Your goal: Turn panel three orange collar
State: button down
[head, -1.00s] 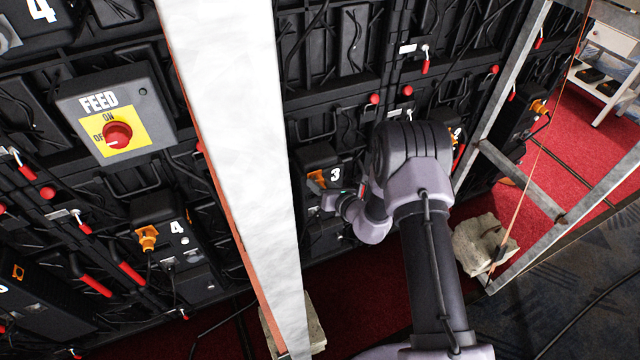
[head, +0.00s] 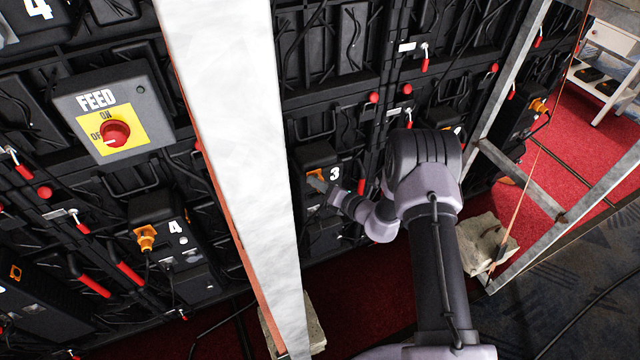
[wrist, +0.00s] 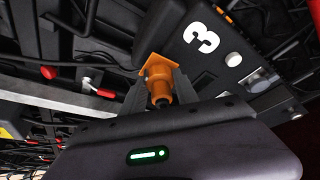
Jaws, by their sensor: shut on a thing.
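The orange collar (wrist: 158,72) is on the black panel box marked 3 (wrist: 215,50), seen close in the wrist view. In the head view the same box (head: 335,155) is partly behind my arm, and only a little of the orange (head: 313,173) shows. My gripper (wrist: 160,92) is shut on the collar, with one grey finger on each side of it. In the head view my gripper (head: 318,183) reaches the box from the right.
A white upright post (head: 240,150) stands just left of my gripper. Panel four box (head: 170,235) with its own orange connector and the FEED switch (head: 115,130) are further left. A metal frame (head: 500,150) and a stone block (head: 482,243) stand right.

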jog(key=c, duration=0.9)
grip_release()
jog(key=p+v, duration=0.4)
jog(key=v, duration=1.3)
jog(key=shift+s+d+p, duration=0.15)
jog(key=shift+p, duration=0.15)
